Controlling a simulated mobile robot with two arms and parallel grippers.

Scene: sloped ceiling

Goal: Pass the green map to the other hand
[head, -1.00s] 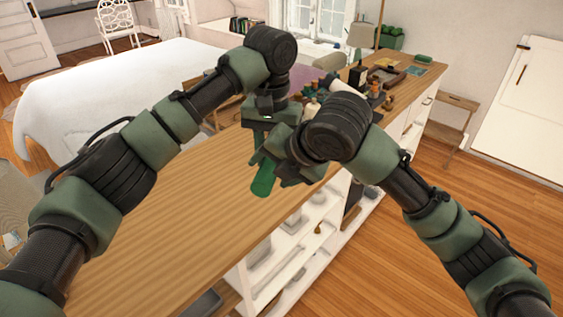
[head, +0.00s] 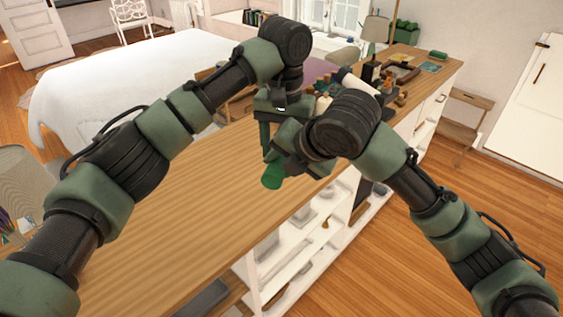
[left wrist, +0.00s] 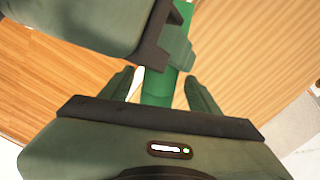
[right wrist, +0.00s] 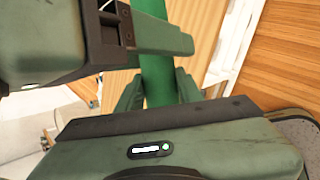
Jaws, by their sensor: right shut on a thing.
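The green map (head: 272,178) is a rolled green tube, held above the long wooden counter. My right gripper (right wrist: 158,92) is shut on it, with the tube between its fingers in the right wrist view. My left gripper (left wrist: 160,85) is open close to the right one. In the left wrist view the map (left wrist: 158,88) shows between its spread fingers, with a gap to the left finger; contact with the right finger is hard to tell. In the head view the grippers hide much of the map.
The wooden counter (head: 170,205) is clear beneath and to the left. Bottles and a tray (head: 402,72) stand towards its far end. White shelves (head: 290,245) lie below on its right side. A bed (head: 125,80) is at the back left.

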